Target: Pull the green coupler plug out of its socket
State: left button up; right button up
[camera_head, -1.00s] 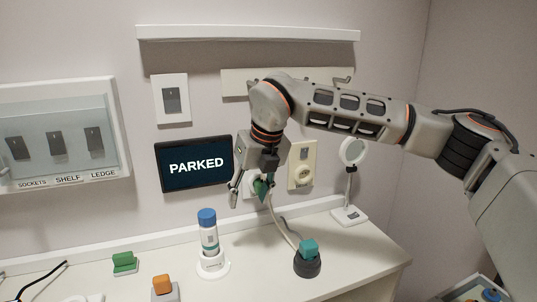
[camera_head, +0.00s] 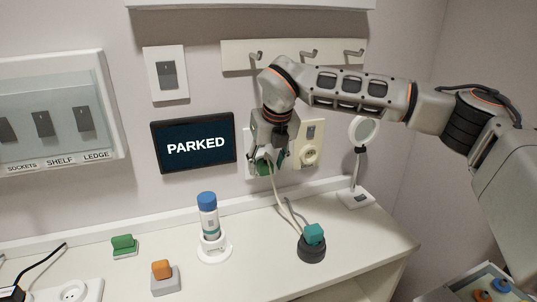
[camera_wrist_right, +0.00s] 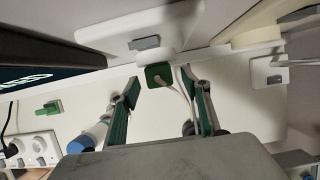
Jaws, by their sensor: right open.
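The green coupler plug (camera_wrist_right: 158,75) sits at the white wall socket plate (camera_wrist_right: 122,35), with a pale cable running from it. In the head view the plug (camera_head: 263,168) is partly hidden by my right gripper (camera_head: 266,172). The cable hangs down toward the counter. In the wrist view my right gripper (camera_wrist_right: 160,92) is open, its two green-padded fingers reaching toward the plug, one on each side. Clear gaps show between the fingers and the plug. My left gripper is not in view.
A cream socket plate (camera_head: 309,145) is just right of the gripper. A PARKED screen (camera_head: 194,143) is to the left. On the counter (camera_head: 225,278) stand a blue-capped bottle (camera_head: 208,212), a teal block on a dark base (camera_head: 312,240), an orange block (camera_head: 162,270) and a lamp (camera_head: 355,195).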

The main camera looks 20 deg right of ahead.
jog(key=shift+w+f, duration=0.1)
jog(key=shift+f, duration=0.2)
jog(key=c, duration=1.2)
jog(key=shift+o, duration=0.8)
jog(key=shift+c, duration=0.6)
jog(key=shift+s, duration=0.25)
jog(key=shift+s+b, duration=0.35)
jog(key=shift+s, duration=0.5)
